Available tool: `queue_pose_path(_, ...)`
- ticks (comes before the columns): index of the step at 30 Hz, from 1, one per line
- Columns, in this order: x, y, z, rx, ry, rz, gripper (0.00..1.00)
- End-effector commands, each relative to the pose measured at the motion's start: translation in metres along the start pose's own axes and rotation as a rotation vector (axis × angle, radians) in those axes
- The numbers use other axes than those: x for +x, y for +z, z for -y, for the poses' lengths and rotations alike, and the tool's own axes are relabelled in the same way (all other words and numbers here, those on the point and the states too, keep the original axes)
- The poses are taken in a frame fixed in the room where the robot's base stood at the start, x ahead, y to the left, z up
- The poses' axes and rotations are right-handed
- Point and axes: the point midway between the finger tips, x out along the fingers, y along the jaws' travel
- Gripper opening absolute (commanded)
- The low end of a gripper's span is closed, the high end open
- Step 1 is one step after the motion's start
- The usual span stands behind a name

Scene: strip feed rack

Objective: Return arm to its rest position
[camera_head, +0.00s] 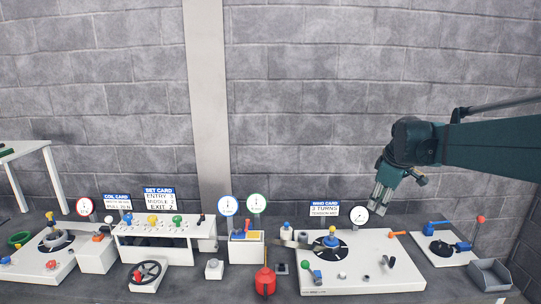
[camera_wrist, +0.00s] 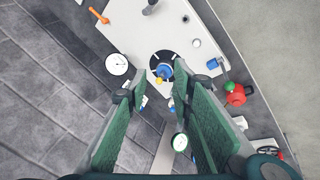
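My gripper (camera_head: 378,200) hangs in the air in the head view, at the end of my dark teal arm that comes in from the right. It tilts down and to the left, above the right part of a large white panel (camera_head: 385,278) and clear of it. In the wrist view my gripper (camera_wrist: 153,92) has its two green-padded fingers spread apart, with nothing held between them. The panel's dark dial with a blue and yellow knob (camera_wrist: 163,70) shows beyond the fingertips, well below them.
A gauge (camera_head: 359,214) and a word card (camera_head: 325,210) stand behind the panel. A red canister (camera_head: 265,282) is left of it. A smaller panel with a red-tipped lever (camera_head: 481,219) and a grey bin (camera_head: 490,275) are at right. The air around my gripper is free.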

Motion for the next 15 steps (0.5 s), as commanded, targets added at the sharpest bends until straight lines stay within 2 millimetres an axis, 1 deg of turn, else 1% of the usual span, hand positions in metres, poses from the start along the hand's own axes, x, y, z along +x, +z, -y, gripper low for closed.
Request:
queue_pose_path(1, -0.006, 0.002, 0.012, 0.017, 0.003, -0.004, 0.24)
queue_pose_path(9, -0.032, 0.011, 0.065, 0.132, 0.025, -0.026, 0.24)
queue_pose_path(15, -0.048, 0.022, 0.105, 0.217, 0.038, -0.046, 0.24)
